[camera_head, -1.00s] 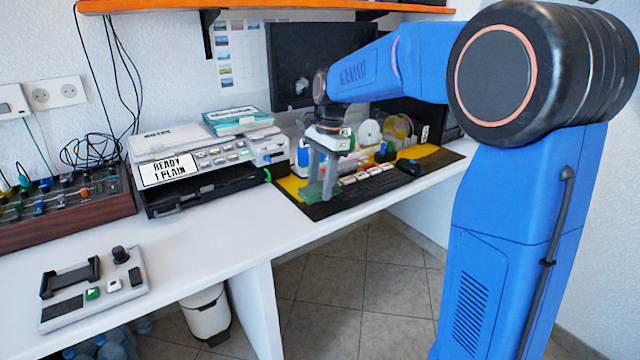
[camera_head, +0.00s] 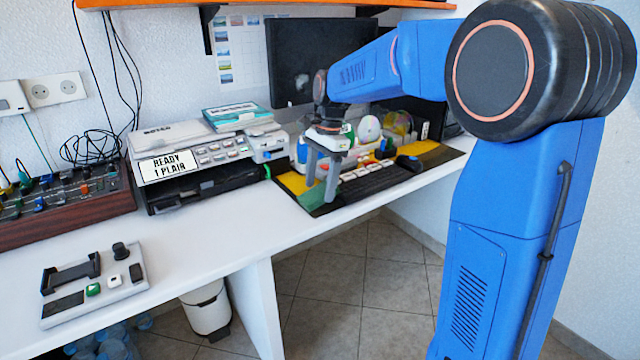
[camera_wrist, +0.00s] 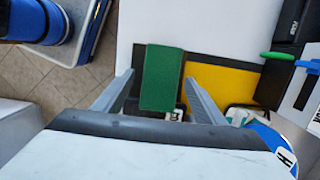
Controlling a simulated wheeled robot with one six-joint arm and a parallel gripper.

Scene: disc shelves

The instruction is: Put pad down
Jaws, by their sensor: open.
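The pad is a flat green rectangle (camera_wrist: 161,76), lying on the black and yellow desk mat (camera_wrist: 225,82) near its edge in the wrist view. In the head view the pad (camera_head: 312,195) shows low beside the fingers, partly hidden by them. My gripper (camera_wrist: 159,80) is open, one finger on each side of the pad, with a gap on both sides. In the head view my gripper (camera_head: 320,190) points down over the front left part of the mat.
A keyboard (camera_head: 372,182) and a dark mouse (camera_head: 408,162) lie to the right on the mat. A printer-like machine (camera_head: 195,165) stands left, with a control box (camera_head: 95,285) farther left. The white desk (camera_head: 225,225) between them is largely clear.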

